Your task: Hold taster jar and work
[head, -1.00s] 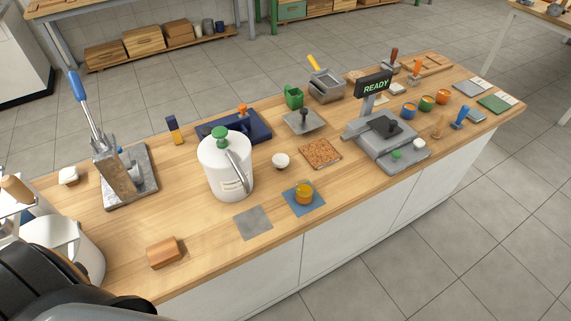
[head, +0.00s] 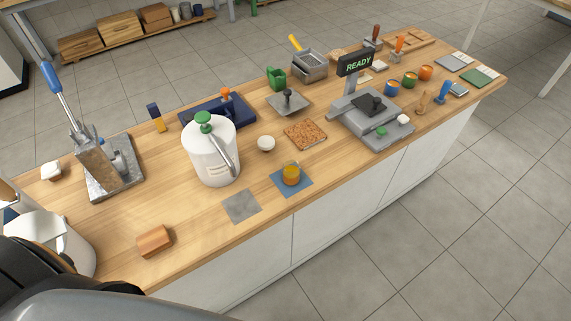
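A small amber taster jar (head: 291,174) stands upright on a blue square mat (head: 283,189) near the front edge of the wooden counter. A white canister (head: 208,158) with a green knob and a grey lever on its side stands to the left of the jar. A bare grey square plate (head: 241,206) lies just left of the blue mat. Neither gripper shows in the head view; only dark and grey parts of my own body fill the lower left corner.
A lever press (head: 104,160) stands at the left, with a wooden block (head: 154,241) near the front edge. A scale-like device (head: 368,111) with a READY sign (head: 358,63) stands right of the jar. A cork-like square (head: 305,134) and white cup (head: 266,143) lie behind it.

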